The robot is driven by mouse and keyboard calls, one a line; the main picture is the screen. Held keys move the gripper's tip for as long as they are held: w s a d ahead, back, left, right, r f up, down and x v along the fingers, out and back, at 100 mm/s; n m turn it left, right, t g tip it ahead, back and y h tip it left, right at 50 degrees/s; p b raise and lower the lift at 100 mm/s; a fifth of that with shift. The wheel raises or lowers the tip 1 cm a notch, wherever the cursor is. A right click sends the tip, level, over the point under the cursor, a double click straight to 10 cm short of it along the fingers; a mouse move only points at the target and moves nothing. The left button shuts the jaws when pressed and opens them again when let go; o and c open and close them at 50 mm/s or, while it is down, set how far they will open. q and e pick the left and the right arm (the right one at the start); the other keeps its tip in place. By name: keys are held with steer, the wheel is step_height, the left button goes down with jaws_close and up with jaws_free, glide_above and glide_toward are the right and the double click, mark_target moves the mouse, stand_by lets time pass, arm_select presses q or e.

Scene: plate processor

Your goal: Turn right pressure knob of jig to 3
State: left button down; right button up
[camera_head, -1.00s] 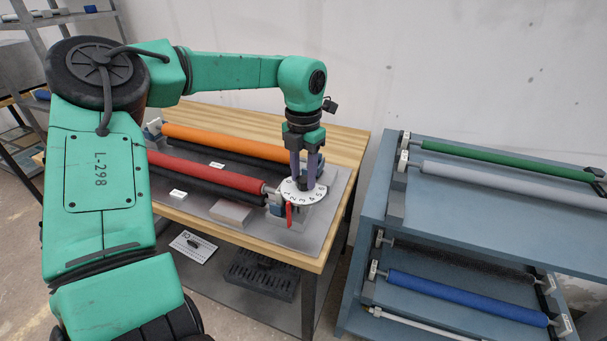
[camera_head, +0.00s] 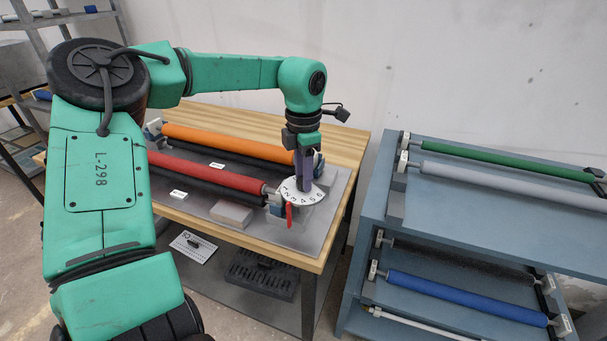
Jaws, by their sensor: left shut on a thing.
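The right pressure knob shows as a white numbered dial (camera_head: 301,195) at the near right corner of the jig (camera_head: 322,229). My left gripper (camera_head: 304,186) points down over it from above, shut on the knob's middle, which the fingers hide. A red pointer (camera_head: 289,214) hangs at the dial's front left edge. The numeral nearest the pointer looks like 3, though the digits are small. My right gripper is not in view.
A red roller (camera_head: 220,176) and an orange roller (camera_head: 220,140) lie on the jig, left of the knob. A grey block (camera_head: 231,213) sits in front. A blue rack (camera_head: 385,205) with several rollers stands at right, past a floor gap.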

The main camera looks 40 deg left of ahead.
arm_select(q)
steer(key=shift+w+r, duration=0.1)
steer(key=shift+r, duration=0.05)
steer(key=shift+c, duration=2.3)
jaws_free()
step_height(320, 180, up, 14)
steer(key=shift+r, duration=0.2)
